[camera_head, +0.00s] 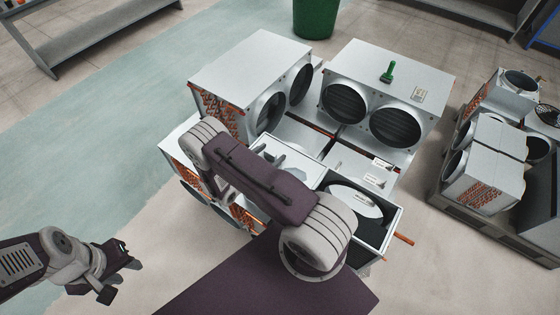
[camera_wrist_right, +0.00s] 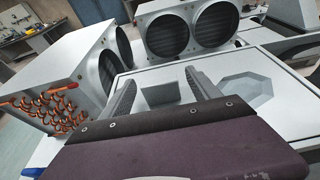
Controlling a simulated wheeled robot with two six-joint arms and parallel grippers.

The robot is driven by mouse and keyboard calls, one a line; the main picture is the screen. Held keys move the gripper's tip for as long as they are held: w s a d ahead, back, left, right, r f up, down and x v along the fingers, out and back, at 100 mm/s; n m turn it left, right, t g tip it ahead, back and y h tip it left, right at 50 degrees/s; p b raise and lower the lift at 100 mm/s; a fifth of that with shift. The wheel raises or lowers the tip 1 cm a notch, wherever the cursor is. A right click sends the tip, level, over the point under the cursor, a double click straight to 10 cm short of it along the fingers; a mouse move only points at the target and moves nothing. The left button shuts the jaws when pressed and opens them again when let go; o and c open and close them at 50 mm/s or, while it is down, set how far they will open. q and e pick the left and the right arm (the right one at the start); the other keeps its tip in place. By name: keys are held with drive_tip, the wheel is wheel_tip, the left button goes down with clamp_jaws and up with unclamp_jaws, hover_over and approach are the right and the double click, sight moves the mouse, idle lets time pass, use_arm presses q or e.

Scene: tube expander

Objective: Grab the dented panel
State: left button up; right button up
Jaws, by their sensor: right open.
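I cannot make out a dent on any panel. A white tray-like panel with recesses (camera_head: 292,160) lies among the metal units in the head view. In the right wrist view it (camera_wrist_right: 212,68) fills the middle, with a square and an octagonal recess. My right gripper (camera_wrist_right: 163,88) is open and empty, its two grey fingers apart over or just in front of this panel. An open-topped unit with a pale oval piece (camera_head: 355,201) lies to the right. My left gripper (camera_head: 120,280) is open and empty over the floor at lower left.
Metal fan units (camera_head: 253,80) and (camera_head: 385,85) stand behind the panel, close together. A green-handled tool (camera_head: 388,72) sits on the right one. More units (camera_head: 490,165) stand at the right. A green bin (camera_head: 315,18) is at the back. The left floor is free.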

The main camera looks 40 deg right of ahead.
drive_tip(key=shift+d+f, duration=0.1)
drive_tip(key=shift+d, duration=0.05)
clamp_jaws()
drive_tip(key=shift+r+b, duration=0.3)
drive_tip(key=shift+r, duration=0.3)
drive_tip(key=r, duration=0.1)
drive_tip(key=d+r+b, duration=0.1)
drive_tip(key=r, duration=0.1)
drive_tip(key=shift+w+r, duration=0.15)
drive_tip(key=shift+r, duration=0.1)
drive_tip(key=w+d+r+b, duration=0.3)
drive_tip(key=d+r, duration=0.3)
drive_tip(key=d, duration=0.4)
drive_tip(key=shift+r+b, duration=0.3)
